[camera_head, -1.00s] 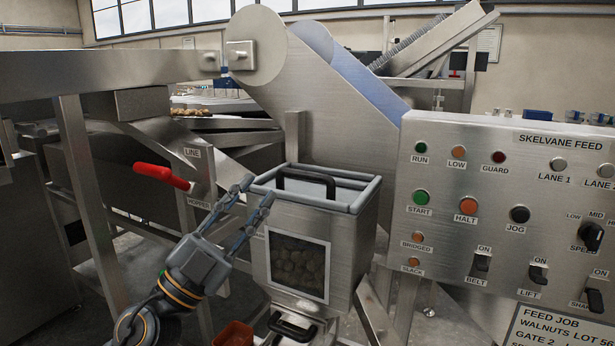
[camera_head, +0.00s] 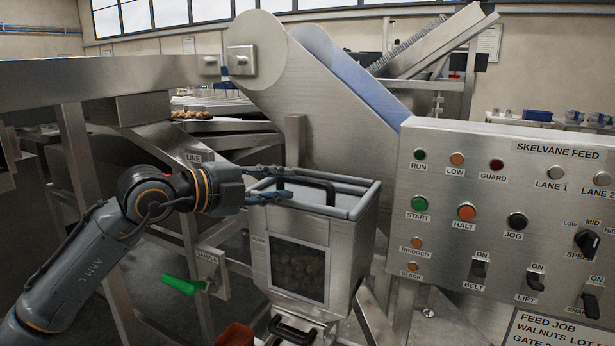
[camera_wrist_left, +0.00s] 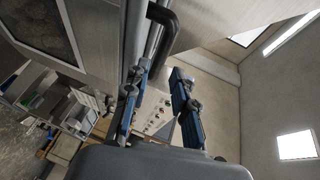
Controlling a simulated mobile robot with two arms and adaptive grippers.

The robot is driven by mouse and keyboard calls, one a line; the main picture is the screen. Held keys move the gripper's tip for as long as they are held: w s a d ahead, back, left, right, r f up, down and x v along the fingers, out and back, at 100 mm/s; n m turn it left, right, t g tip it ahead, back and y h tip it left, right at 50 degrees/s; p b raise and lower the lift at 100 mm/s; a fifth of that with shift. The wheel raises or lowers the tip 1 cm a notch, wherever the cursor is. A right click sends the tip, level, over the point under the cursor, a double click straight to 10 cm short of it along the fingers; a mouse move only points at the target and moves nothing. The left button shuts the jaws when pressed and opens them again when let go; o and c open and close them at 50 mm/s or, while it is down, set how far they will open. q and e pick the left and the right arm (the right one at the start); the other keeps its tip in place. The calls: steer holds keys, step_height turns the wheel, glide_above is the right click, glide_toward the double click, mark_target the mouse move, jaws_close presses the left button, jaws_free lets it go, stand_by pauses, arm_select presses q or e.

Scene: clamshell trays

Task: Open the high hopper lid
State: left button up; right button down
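The metal hopper (camera_head: 340,262) stands in the middle of the head view, with a dark window in its front showing brown lumps like walnuts. Its lid (camera_head: 335,198) lies closed on top, inside a blue-grey rim. A black bar handle (camera_head: 318,183) stands on the lid; it also shows at the top of the left wrist view (camera_wrist_left: 165,28). My left gripper (camera_head: 287,184) comes in level from the left, with its fingertips at the handle's left end. In the left wrist view its fingers (camera_wrist_left: 157,85) are spread apart, and no firm grip shows. My right gripper is out of view.
The control panel (camera_head: 500,240) stands close on the right. A green lever (camera_head: 181,285) labelled SAMPLE sits below my left arm. An inclined conveyor (camera_head: 340,130) rises behind the hopper. A red bin (camera_head: 236,335) is at the bottom edge.

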mark_target(303, 182)
arm_select(q)
steer(key=p+x, duration=0.1)
steer(key=x, duration=0.6)
jaws_close()
